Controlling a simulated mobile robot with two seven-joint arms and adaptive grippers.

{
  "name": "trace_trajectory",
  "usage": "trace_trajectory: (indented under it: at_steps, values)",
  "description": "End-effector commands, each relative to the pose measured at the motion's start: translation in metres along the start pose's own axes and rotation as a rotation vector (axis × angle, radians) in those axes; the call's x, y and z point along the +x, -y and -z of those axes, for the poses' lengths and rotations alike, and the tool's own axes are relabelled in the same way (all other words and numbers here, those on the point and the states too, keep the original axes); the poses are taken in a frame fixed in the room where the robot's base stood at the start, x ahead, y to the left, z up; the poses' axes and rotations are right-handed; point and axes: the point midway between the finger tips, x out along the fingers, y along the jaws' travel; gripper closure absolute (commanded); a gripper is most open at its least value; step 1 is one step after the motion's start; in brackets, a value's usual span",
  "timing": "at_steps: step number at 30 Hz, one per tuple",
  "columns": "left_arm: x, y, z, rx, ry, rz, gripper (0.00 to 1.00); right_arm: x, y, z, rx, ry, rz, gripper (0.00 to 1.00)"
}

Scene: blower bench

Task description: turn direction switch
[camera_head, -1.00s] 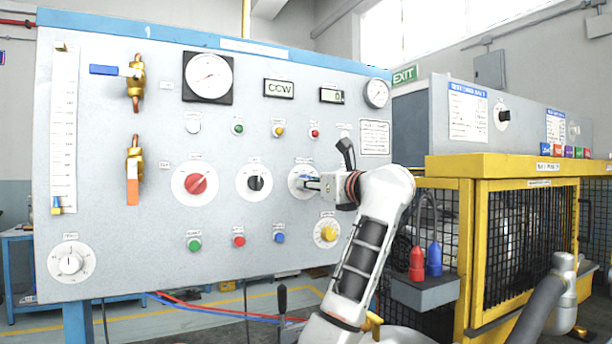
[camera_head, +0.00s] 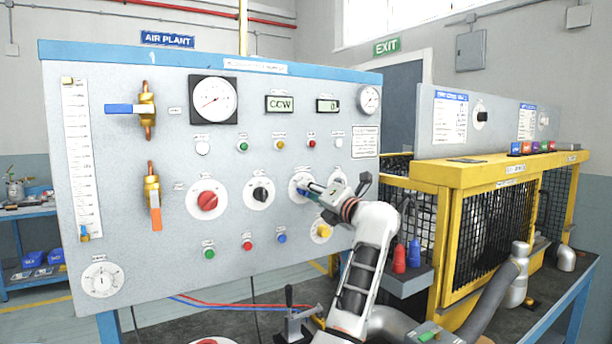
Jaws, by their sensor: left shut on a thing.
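The panel (camera_head: 140,240) is a light grey board with a blue top edge. The small display (camera_head: 280,104) above reads CCW. My right gripper is not in view.
A red knob (camera_head: 207,200) and a black knob (camera_head: 260,194) lie left of the switch. A yellow knob (camera_head: 321,231) is close below my gripper. Lit-colour buttons sit above and below. A yellow mesh cage (camera_head: 430,176) stands at the right.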

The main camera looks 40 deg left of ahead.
Motion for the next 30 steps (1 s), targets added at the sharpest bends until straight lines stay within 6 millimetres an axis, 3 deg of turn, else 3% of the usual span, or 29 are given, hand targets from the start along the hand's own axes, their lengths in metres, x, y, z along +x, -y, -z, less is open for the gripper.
trace_trajectory:
  at_steps: [1, 8, 18, 30]
  values:
    - [0.000, -0.003, -0.003, 0.045, 0.000, 0.007, 0.97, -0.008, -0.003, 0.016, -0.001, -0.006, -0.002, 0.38]
    - [-0.001, -0.001, -0.001, 0.236, 0.015, 0.009, 0.97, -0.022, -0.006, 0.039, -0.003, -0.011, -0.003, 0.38]
    - [0.000, 0.000, 0.001, 0.419, 0.028, 0.010, 0.97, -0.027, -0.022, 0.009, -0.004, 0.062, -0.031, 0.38]
    - [0.000, 0.000, 0.002, 0.477, 0.033, 0.010, 0.97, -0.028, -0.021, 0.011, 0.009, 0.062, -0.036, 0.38]
